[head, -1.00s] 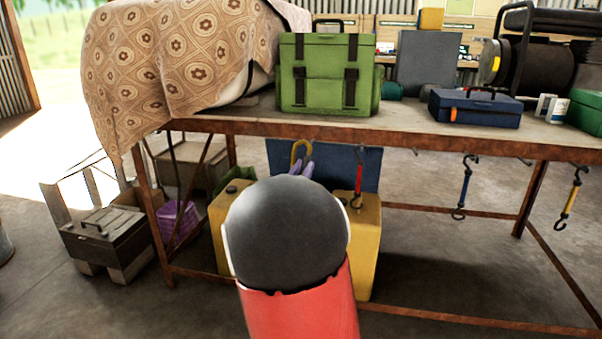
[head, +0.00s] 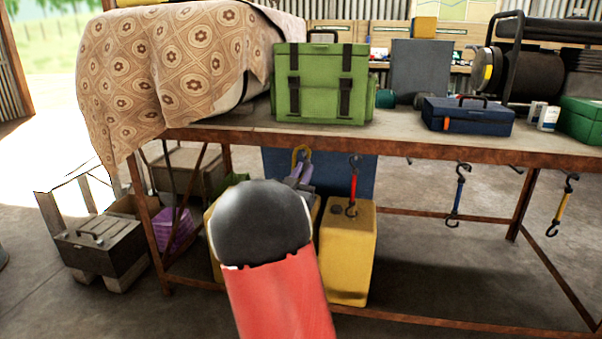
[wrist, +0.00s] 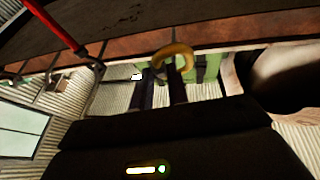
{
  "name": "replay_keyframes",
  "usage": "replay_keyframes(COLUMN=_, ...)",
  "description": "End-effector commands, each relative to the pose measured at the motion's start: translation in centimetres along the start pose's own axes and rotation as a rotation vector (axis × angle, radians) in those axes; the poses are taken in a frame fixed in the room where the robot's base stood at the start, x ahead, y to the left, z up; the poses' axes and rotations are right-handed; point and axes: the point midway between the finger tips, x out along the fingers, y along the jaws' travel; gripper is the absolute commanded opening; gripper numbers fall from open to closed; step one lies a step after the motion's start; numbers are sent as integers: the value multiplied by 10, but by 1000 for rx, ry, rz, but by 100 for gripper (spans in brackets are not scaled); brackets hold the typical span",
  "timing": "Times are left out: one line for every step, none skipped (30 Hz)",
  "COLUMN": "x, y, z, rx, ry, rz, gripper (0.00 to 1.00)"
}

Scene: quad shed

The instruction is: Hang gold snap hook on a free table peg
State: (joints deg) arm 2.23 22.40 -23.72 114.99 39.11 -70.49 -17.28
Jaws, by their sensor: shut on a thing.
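The gold snap hook (head: 301,152) is a curved yellow-gold piece held upright in my gripper (head: 300,172), just at the table's rusty front edge. In the wrist view the gold hook (wrist: 176,55) stands between the tips of my two dark fingers (wrist: 163,85), against the table edge (wrist: 125,62). My gripper is shut on it. Whether the hook touches the edge or a peg I cannot tell. Bare pegs show under the edge, one right of centre (head: 408,161) and one further right (head: 515,169).
Hanging from the edge are a red strap (head: 353,183) close right of my gripper, a blue strap (head: 458,190) and a yellow strap (head: 563,203). A yellow can (head: 347,255) stands below. A green case (head: 322,85) and a blue toolbox (head: 468,115) are on the tabletop.

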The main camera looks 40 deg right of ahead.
Motion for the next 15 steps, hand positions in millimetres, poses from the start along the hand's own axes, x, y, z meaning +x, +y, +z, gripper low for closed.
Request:
replay_keyframes(x=3, y=0, z=0, rx=-2, ry=0, rz=0, gripper=0)
replay_keyframes(x=2, y=0, z=6, rx=-1, ry=0, rz=0, gripper=0)
replay_keyframes(x=3, y=-1, z=9, rx=0, ry=0, rz=0, gripper=0)
replay_keyframes(x=4, y=-1, z=10, rx=0, ry=0, rz=0, gripper=0)
replay_keyframes(x=5, y=-1, z=12, rx=0, ry=0, rz=0, gripper=0)
replay_keyframes(x=6, y=-2, z=14, rx=0, ry=0, rz=0, gripper=0)
replay_keyframes(x=7, y=-2, z=15, rx=0, ry=0, rz=0, gripper=0)
replay_keyframes(x=7, y=-2, z=16, rx=0, ry=0, rz=0, gripper=0)
replay_keyframes(x=7, y=-2, z=16, rx=0, ry=1, rz=0, gripper=0)
replay_keyframes(x=7, y=-2, z=17, rx=1, ry=1, rz=0, gripper=0)
replay_keyframes(x=8, y=-2, z=17, rx=1, ry=1, rz=0, gripper=0)
replay_keyframes(x=8, y=-2, z=17, rx=1, ry=1, rz=0, gripper=0)
replay_keyframes(x=8, y=-2, z=18, rx=1, ry=1, rz=0, gripper=0)
replay_keyframes(x=8, y=-2, z=18, rx=1, ry=0, rz=0, gripper=0)
replay_keyframes(x=8, y=-2, z=18, rx=1, ry=0, rz=0, gripper=0)
